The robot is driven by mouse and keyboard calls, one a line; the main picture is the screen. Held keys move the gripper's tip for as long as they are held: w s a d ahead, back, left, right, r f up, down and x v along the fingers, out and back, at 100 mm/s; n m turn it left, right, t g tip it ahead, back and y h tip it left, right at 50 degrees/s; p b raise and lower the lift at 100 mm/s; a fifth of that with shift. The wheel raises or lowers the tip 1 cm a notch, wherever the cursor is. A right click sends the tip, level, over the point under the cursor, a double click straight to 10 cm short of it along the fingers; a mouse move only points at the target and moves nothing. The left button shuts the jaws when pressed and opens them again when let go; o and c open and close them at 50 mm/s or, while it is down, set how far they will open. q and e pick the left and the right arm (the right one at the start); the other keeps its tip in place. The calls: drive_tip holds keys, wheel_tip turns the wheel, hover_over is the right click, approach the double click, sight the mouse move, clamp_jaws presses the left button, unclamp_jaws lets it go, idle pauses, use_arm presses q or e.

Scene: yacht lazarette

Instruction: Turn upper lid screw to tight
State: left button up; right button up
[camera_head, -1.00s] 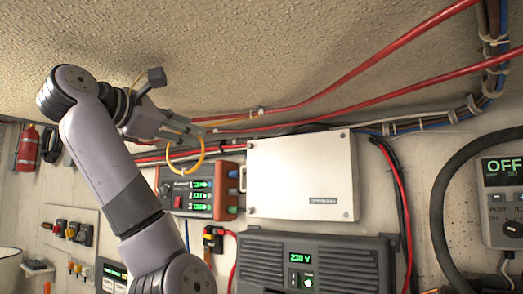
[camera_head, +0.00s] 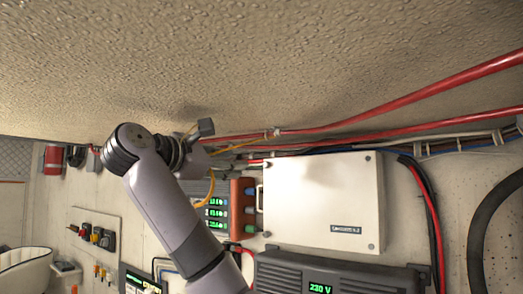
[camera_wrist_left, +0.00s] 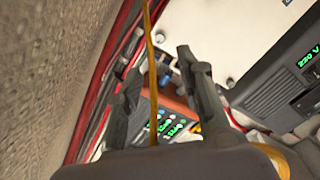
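A white box (camera_head: 320,212) with a flat lid is mounted on the wall, with small grey screws near its lid corners. The upper right screw (camera_head: 367,158) and lower right screw (camera_head: 371,246) show in the head view. Screw slot angles are too small to tell. My left gripper (camera_head: 232,163) is just left of the box's upper left corner, its fingertips hard to make out there. In the left wrist view the left gripper (camera_wrist_left: 158,62) has its fingers spread with nothing held between them. One lid screw (camera_wrist_left: 230,83) shows right of the fingers. My right gripper is out of view.
A red-framed panel with green displays (camera_head: 216,213) is left of the box. A dark 230 V unit (camera_head: 340,272) is below it. Red cables (camera_head: 400,128) run above it. A yellow cable (camera_wrist_left: 152,75) crosses between the fingers in the wrist view. The textured ceiling (camera_head: 250,60) is close overhead.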

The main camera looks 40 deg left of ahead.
sight(265, 165)
use_arm(q)
drive_tip(key=w+p, duration=0.1)
drive_tip(key=w, duration=0.2)
drive_tip(key=w+p, duration=0.2)
drive_tip(key=w, duration=0.2)
drive_tip(key=w+a+p, duration=0.1)
drive_tip(key=w+p, duration=0.1)
drive_tip(key=w, duration=0.2)
drive_tip(key=shift+w+a, duration=0.1)
drive_tip(key=shift+w, duration=0.6)
drive_tip(key=shift+c, duration=0.5)
clamp_jaws()
